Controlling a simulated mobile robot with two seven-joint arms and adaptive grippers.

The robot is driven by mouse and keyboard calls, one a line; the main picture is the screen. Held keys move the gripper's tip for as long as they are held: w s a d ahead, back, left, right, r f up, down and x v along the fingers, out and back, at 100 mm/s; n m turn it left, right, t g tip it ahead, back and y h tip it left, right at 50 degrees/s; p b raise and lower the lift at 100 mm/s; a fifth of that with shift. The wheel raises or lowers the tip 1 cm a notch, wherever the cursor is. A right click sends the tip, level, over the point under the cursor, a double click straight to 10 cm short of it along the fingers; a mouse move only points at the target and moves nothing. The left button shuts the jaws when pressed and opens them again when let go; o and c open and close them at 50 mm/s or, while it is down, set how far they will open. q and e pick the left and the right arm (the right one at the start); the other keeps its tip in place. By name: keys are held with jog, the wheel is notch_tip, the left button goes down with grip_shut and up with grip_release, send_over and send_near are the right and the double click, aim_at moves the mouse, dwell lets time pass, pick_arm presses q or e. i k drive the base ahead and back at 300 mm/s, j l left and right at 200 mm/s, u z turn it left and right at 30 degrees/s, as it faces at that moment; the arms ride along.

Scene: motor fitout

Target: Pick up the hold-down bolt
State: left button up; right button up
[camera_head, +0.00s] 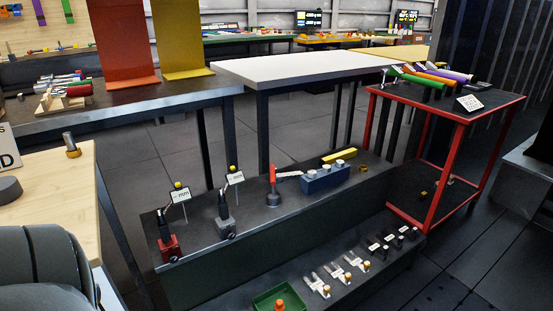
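I cannot tell for certain which item is the hold-down bolt. Several small dark upright pieces with pale labels, one of them here (390,250), stand in a row on the lower step of the dark bench (290,285). Several silver clamp-like pieces with brass-coloured ends, one of them here (318,284), lie to their left. A short grey and brass cylinder (71,146) stands on the wooden table (60,190) at the left. Neither gripper shows, and nothing in view is being held.
The upper step carries a red-based stand (168,246), a grey-based stand (226,222), a red-handled piece (272,186) and a blue block (325,180). A green tray (262,301) sits at the bottom edge. A red-framed cart (458,130) stands right.

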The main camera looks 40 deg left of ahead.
aim_at(340, 164)
jog(key=i+l+u, duration=0.15)
jog(key=u, duration=0.25)
jog(key=i+l+u, duration=0.25)
jog(key=u, duration=0.2)
jog(key=i+l+u, duration=0.15)
jog(key=u, duration=0.25)
jog(key=i+l+u, duration=0.2)
jog(key=l, duration=0.15)
jog(key=l+u, duration=0.2)
jog(key=l, duration=0.2)
jog(key=l+u, duration=0.2)
jog(key=l, duration=0.2)
jog(key=i+l, duration=0.1)
jog(key=l, duration=0.65)
jog(key=i+l+u, duration=0.1)
jog(key=l, duration=0.3)
